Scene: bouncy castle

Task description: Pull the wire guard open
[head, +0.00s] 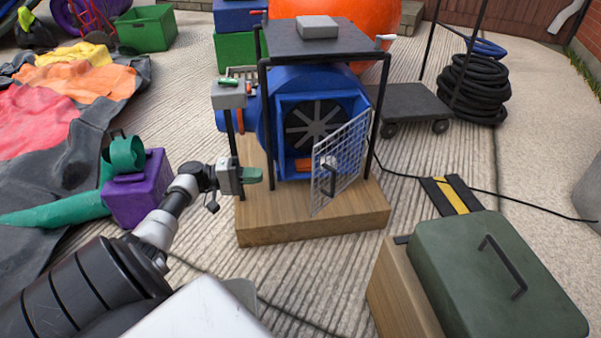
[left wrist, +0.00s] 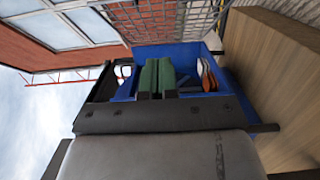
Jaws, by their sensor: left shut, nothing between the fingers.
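The wire guard (head: 346,150) is a pale mesh panel in front of the blue blower (head: 276,105). It stands at an angle, its left edge swung out and its right edge near the frame's right post, so the dark fan shows beside it. A dark handle (head: 332,180) is on its lower left part. My left gripper (head: 253,175) has green fingertips, is shut and empty, and is left of the guard, apart from it. In the left wrist view the fingertips (left wrist: 156,78) are in front of the blue housing, with mesh (left wrist: 165,20) above. My right gripper is not in view.
The blower stands on a wooden base (head: 315,220) inside a black frame with a top shelf (head: 345,40). A grey switch box (head: 229,94) is at the left. A green case (head: 500,275) is at front right. A purple block (head: 137,195) is left of my arm.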

